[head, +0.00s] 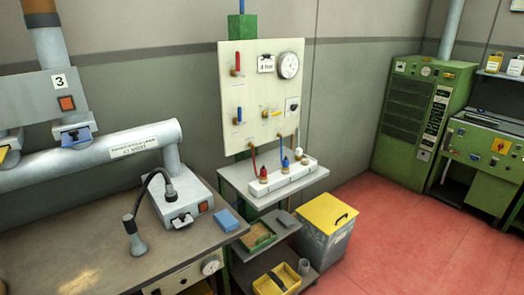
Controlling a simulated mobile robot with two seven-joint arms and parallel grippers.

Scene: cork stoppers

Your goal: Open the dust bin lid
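The dust bin (320,243) is a grey metal box standing on the red floor, right of the shelf stand. Its yellow lid (323,213) lies flat over the top and looks shut. A dark handle (341,219) sits on the lid's right side. The bin's left side is partly hidden by the shelves. Neither of my grippers shows in the head view.
A workbench (100,262) with a black flexible hose nozzle (138,245) is at the left. A shelf stand (275,190) with a gauge panel (262,95) stands beside the bin. Red floor (400,240) right of the bin is clear. Green machines (420,115) stand at the back right.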

